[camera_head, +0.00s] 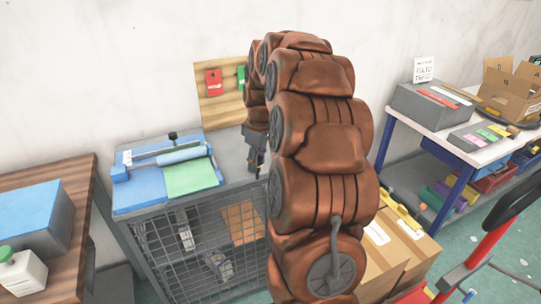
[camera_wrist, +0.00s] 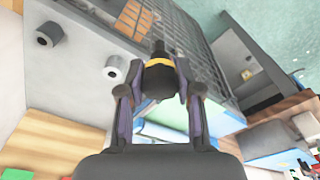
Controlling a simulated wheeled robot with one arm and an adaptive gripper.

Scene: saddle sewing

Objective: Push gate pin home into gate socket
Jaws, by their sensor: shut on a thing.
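In the wrist view my gripper (camera_wrist: 157,92) is shut on a dark pin with a yellow band (camera_wrist: 158,64). The pin's narrow end points away from the gripper, over the edge of the grey bench top. I cannot tell whether either is the gate socket. In the head view my gripper (camera_head: 256,158) is partly hidden by my brown arm, above the right part of the bench.
The wire mesh cage (camera_head: 200,250) is below the bench. A blue board with a roller (camera_head: 165,175) lies on the bench's left. A wooden panel with red and green tags (camera_head: 222,95) stands behind. Cardboard boxes (camera_head: 405,255) are on the right.

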